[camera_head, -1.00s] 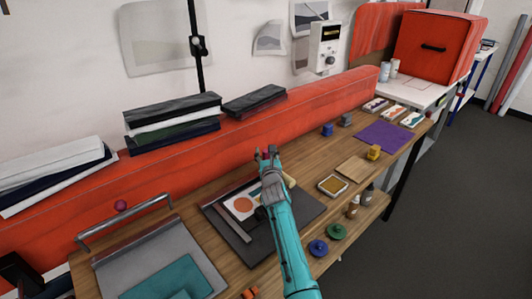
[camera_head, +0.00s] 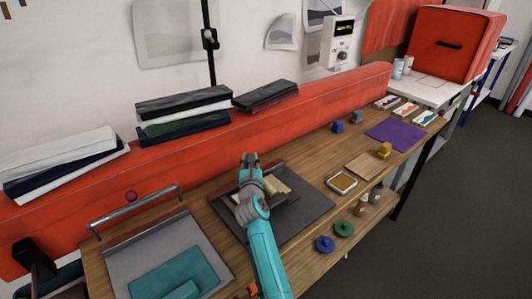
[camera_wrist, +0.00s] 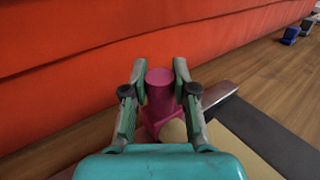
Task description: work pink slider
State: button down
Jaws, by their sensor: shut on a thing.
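The pink slider (camera_wrist: 160,95) stands between my fingers in the wrist view, a magenta cylinder on a wider bracket-like foot. My gripper (camera_wrist: 158,75) is shut on it, one finger on each side of the cylinder. In the head view my gripper (camera_head: 250,158) is over the far left part of a dark board (camera_head: 305,212) on the bench. There the slider is hidden by my gripper. A cream-coloured part (camera_head: 277,187) shows just right of my wrist. A reddish-brown rail (camera_wrist: 218,94) runs beside the slider's foot in the wrist view.
The red padded wall (camera_head: 310,105) rises behind the bench, close beyond my gripper. A grey tray with a teal plate (camera_head: 172,272) and a bar handle (camera_head: 140,212) lies left. An ink pad (camera_head: 342,183), wooden board (camera_head: 363,166) and purple sheet (camera_head: 394,134) lie right.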

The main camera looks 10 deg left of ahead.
jog(key=s+a, duration=0.1)
jog(key=s, duration=0.1)
jog(key=s+a, duration=0.4)
jog(key=shift+s, duration=0.2)
jog(key=c, duration=0.9)
grip_release()
jog(key=v, duration=1.2)
